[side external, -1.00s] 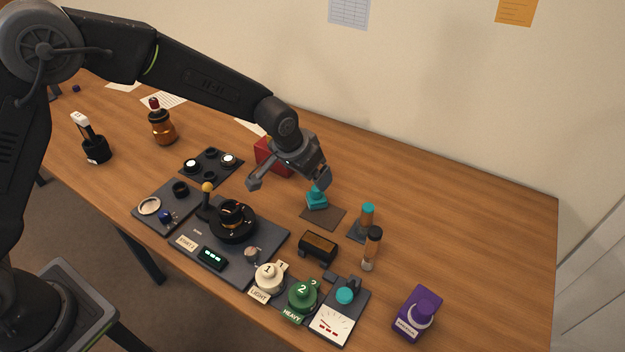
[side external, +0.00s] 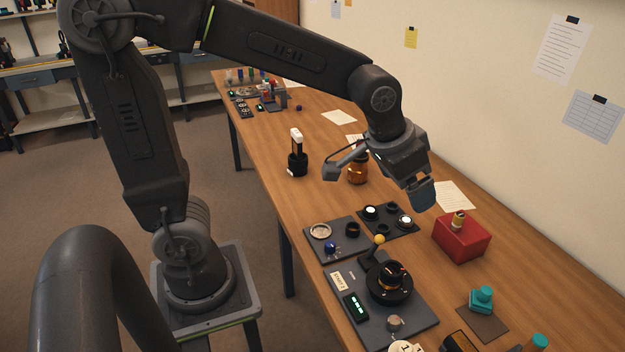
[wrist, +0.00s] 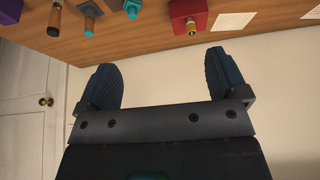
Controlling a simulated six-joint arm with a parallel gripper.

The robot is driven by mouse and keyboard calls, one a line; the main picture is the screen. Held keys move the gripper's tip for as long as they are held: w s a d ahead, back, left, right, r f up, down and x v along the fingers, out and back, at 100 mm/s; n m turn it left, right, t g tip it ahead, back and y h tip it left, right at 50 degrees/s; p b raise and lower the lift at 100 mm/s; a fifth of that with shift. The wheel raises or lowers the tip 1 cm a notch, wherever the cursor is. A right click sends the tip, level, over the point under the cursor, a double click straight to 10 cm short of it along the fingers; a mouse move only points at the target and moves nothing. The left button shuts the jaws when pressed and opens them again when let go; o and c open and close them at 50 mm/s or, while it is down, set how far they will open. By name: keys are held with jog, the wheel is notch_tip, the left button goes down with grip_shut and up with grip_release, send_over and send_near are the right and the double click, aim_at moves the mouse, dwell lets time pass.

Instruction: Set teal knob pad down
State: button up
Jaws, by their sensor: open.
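The teal knob pad (side external: 481,300), a square block with a rounded knob on top, stands upright on a dark square mat (side external: 484,324) at the lower right of the side view. In the wrist view the teal pad (wrist: 132,8) shows at the top edge, partly cut off. My gripper (side external: 378,185) is open and empty, raised above the table, well away from the pad and on the far side of the red box. In the wrist view my gripper (wrist: 161,66) has its two blue fingers wide apart with nothing between them.
A red box (side external: 461,238) with a brass-coloured piece on top stands between my gripper and the pad. A dark panel with a black dial (side external: 389,283) lies left of the mat. An amber bottle (side external: 358,170) stands near my gripper. A teal-topped piece (side external: 537,342) is near the bottom edge.

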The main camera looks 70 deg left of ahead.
jog(key=s+a+r+n, duration=0.1)
jog(key=s+a, duration=0.3)
jog(key=s, duration=1)
jog(key=shift+s, duration=0.35)
jog(key=shift+a, duration=0.1)
